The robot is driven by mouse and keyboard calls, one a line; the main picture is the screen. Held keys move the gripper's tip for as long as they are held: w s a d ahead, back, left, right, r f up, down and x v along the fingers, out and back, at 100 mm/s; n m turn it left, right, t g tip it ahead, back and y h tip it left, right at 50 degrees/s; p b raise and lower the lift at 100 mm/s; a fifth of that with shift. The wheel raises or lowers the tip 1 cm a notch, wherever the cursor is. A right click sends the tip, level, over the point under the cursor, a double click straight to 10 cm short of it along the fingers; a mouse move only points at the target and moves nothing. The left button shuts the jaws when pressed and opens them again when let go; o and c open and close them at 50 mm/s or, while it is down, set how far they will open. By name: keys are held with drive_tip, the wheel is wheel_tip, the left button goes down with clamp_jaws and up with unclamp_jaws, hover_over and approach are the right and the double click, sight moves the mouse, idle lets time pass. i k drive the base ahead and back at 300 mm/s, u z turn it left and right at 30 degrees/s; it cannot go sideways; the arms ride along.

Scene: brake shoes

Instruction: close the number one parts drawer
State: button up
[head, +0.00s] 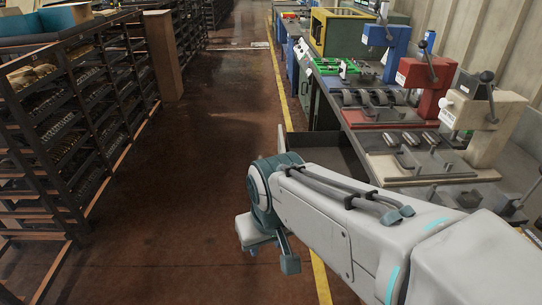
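A dark grey drawer (330,148) stands pulled out from the bench on the right, out over the edge of the aisle. Its inside looks empty where I can see it. No number is readable on it, so I cannot tell from a label that it is number one. My arm covers its near side. My gripper (270,254) hangs below my wrist, over the aisle floor, nearer to me than the drawer and apparently apart from it. It appears to hold nothing.
A workbench (385,143) with blue, red and beige presses runs along the right. Brake shoes (367,97) lie on it. A dark rack (65,125) of parts lines the left side. The brown aisle floor (205,170) between is clear, with a yellow line near the bench.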

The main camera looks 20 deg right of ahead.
sight(333, 150)
drive_tip(key=z, duration=0.7)
drive_tip(key=i, duration=1)
drive_tip(key=z, duration=0.1)
drive_tip(key=k, duration=0.4)
drive_tip(key=u, duration=0.6)
drive_tip(key=i, duration=0.5)
drive_tip(key=z, duration=0.45)
